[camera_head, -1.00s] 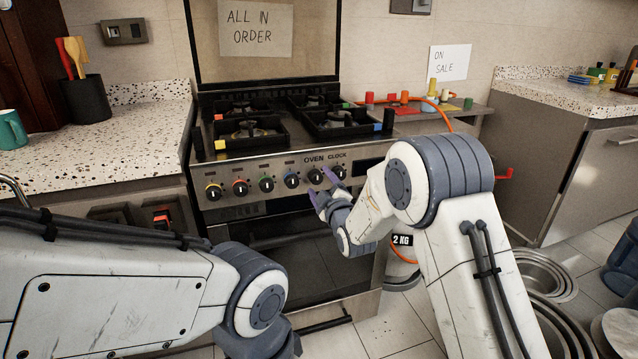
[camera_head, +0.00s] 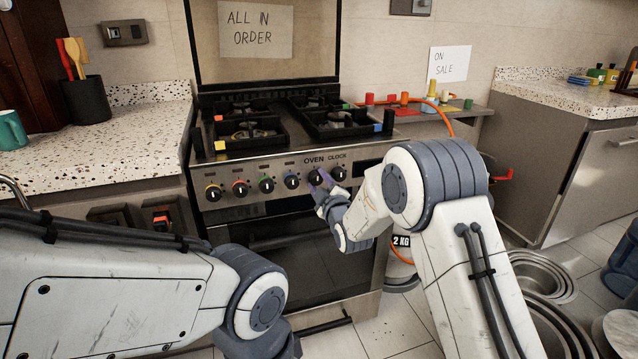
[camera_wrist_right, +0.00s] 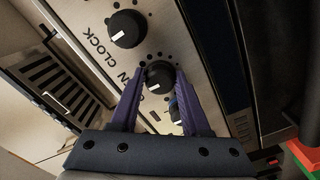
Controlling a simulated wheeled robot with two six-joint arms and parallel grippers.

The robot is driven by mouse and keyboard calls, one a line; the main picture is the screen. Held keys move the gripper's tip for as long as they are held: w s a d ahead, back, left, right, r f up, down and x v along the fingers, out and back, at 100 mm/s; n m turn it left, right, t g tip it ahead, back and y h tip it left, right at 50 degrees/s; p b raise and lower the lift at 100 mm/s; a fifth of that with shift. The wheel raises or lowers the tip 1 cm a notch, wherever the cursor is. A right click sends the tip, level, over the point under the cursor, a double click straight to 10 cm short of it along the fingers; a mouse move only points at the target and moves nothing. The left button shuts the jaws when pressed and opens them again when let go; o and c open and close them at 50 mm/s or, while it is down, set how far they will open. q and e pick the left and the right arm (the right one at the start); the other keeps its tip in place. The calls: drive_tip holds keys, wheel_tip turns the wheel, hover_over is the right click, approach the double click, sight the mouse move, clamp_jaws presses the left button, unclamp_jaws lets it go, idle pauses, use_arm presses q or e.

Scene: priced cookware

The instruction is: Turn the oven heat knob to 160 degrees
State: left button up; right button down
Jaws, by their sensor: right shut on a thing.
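The oven heat knob (camera_head: 316,175) is a black round dial with a white pointer line, under the word OVEN on the stove's front panel. My right gripper (camera_head: 321,182) is at this knob. In the right wrist view, the purple fingers of my right gripper (camera_wrist_right: 160,88) are on either side of the oven knob (camera_wrist_right: 159,76) and shut on it. The degree marks are too small to read. The clock knob (camera_head: 338,173) is just right of it and also shows in the wrist view (camera_wrist_right: 126,29). The fingers of my left gripper are outside the view; only its arm shows.
Several burner knobs with coloured rings, such as the blue one (camera_head: 292,180), line the panel to the left. The oven door (camera_head: 290,245) is shut below. A shelf with coloured pieces (camera_head: 432,118) and an orange hose (camera_head: 445,117) is at the right.

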drive_tip(key=m+b, duration=0.1)
drive_tip(key=m, duration=0.3)
drive_tip(key=shift+f+b, duration=0.15)
drive_tip(key=shift+b, duration=0.2)
drive_tip(key=m+b, duration=0.1)
drive_tip(key=m, duration=0.3)
drive_tip(key=shift+m, duration=0.4)
drive_tip(key=m+b, duration=0.1)
drive_tip(key=m, duration=0.3)
drive_tip(key=shift+a, duration=0.1)
drive_tip(key=m+b, duration=0.1)
drive_tip(key=m, duration=0.3)
drive_tip(key=shift+m, duration=0.3)
drive_tip(key=shift+c, duration=1.9)
unclamp_jaws()
